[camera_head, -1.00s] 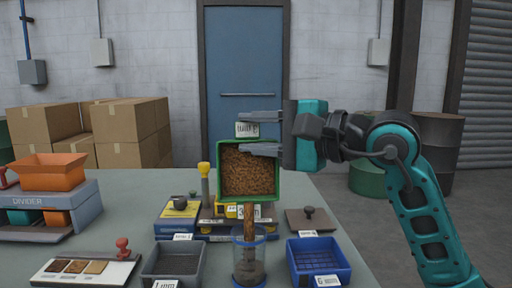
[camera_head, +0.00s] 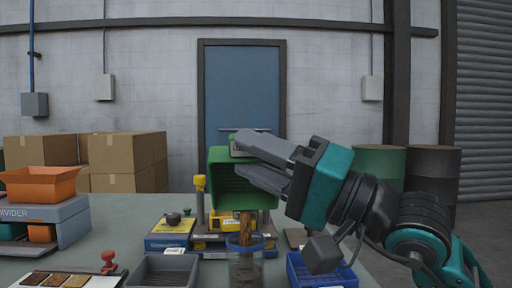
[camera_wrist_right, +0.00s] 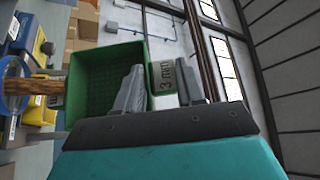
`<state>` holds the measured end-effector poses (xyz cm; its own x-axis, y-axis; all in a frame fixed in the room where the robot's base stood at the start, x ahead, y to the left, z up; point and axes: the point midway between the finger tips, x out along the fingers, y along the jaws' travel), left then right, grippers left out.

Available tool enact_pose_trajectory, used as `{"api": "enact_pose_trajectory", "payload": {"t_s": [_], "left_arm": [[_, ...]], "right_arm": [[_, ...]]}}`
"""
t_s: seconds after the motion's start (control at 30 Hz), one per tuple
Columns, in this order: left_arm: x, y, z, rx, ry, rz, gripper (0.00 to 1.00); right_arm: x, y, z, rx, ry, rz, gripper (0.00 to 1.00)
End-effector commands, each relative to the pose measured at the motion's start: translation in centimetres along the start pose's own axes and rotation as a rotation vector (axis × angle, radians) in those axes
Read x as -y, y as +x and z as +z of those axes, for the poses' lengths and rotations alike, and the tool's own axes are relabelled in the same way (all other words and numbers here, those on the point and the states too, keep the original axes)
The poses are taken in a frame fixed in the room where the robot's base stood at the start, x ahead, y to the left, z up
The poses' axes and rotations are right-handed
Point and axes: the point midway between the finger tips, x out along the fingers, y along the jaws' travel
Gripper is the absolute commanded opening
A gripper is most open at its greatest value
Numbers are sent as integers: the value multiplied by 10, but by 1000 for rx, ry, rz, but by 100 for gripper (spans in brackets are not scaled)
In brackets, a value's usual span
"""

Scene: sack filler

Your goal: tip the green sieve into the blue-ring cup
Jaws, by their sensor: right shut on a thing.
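The green sieve (camera_head: 222,182) is tipped on its side above the cup, and its inside shows bare green. A brown stream of grain (camera_head: 247,226) drops from its lower edge into the clear blue-ring cup (camera_head: 245,264). My right gripper (camera_head: 243,160) is shut on the sieve's labelled tab, at its upper right. In the right wrist view the sieve (camera_wrist_right: 106,88) hangs beside the fingers, with the tab (camera_wrist_right: 166,76) between them. The blue ring (camera_wrist_right: 14,75) and the stream show at that view's left edge. My left gripper is not in view.
A grey tray (camera_head: 165,269) stands left of the cup and a blue tray (camera_head: 296,266) right of it. Behind are a yellow-topped post (camera_head: 200,184) and a scale-like blue box (camera_head: 170,232). An orange hopper (camera_head: 40,184) sits on the divider at left.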

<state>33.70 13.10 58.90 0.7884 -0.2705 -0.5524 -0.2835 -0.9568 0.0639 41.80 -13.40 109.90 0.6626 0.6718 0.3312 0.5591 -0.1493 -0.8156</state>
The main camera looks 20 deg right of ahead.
Motion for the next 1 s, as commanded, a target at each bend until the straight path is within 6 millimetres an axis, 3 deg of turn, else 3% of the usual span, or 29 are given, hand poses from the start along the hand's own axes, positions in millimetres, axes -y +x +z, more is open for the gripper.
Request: {"api": "enact_pose_trajectory", "payload": {"t_s": [0.33, 0.87, 1.0], "left_arm": [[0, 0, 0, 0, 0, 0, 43], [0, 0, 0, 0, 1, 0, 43], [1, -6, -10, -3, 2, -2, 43]], "right_arm": [[-2, -9, 12, 0, -104, -71, 0], [-2, -9, 12, 0, -106, -73, 0], [4, -6, 9, 1, -74, -53, 0]]}}
